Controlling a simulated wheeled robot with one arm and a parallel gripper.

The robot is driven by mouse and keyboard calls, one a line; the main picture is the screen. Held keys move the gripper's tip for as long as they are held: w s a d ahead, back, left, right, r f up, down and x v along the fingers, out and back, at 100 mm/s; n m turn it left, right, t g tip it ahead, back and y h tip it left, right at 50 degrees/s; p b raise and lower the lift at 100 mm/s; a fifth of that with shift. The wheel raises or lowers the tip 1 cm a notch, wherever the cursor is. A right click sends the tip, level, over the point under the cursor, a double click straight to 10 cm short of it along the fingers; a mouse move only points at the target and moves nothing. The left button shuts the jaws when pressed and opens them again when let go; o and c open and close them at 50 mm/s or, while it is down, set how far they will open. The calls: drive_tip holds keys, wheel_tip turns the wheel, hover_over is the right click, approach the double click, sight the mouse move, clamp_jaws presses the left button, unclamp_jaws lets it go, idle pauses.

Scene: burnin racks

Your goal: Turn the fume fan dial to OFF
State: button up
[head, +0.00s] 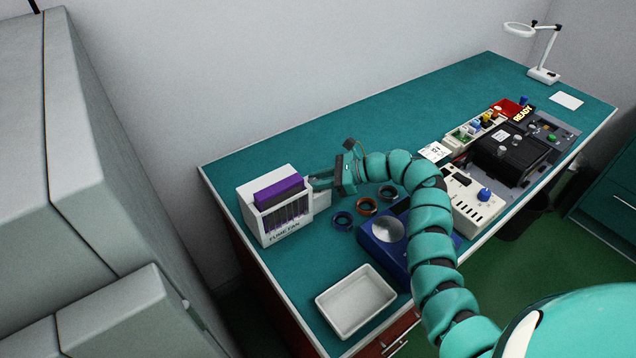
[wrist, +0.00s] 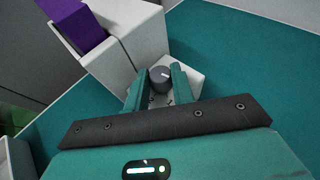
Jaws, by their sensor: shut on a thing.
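The fume fan (head: 278,205) is a white box with a purple panel on top and the label "FUME FAN" on its front. It stands at the left end of the teal bench. In the wrist view its white housing (wrist: 125,40) is at the upper left. The dial (wrist: 160,76) is a dark grey round knob with a light pointer line, on a pale side block. My gripper (wrist: 155,88) has its two teal fingers on either side of the dial, shut on it. In the head view my gripper (head: 322,181) reaches the fan's right side, and the dial is hidden there.
Several dark rings (head: 367,207) lie right of the fan. A blue scale (head: 372,246) with a round plate is under my arm. A white tray (head: 355,301) sits at the front. Equipment with a READY sign (head: 523,114) stands farther right. The bench behind the fan is clear.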

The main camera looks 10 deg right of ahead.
drive_tip(key=shift+w+n+g+b, duration=0.1)
drive_tip(key=shift+n+g+b, duration=0.4)
drive_tip(key=shift+n+g, duration=0.15)
drive_tip(key=shift+r+g+y, duration=0.1)
drive_tip(key=shift+g+y, duration=0.15)
drive_tip(key=shift+y, duration=0.15)
drive_tip(key=o, duration=0.7)
drive_tip(key=shift+d, duration=0.1)
drive_tip(key=b+v, duration=0.2)
drive_tip(key=v, duration=1.5)
drive_tip(key=shift+d+r+b, duration=0.1)
drive_tip(key=shift+r+b, duration=0.1)
drive_tip(key=shift+b, duration=0.2)
drive_tip(key=shift+f, duration=0.1)
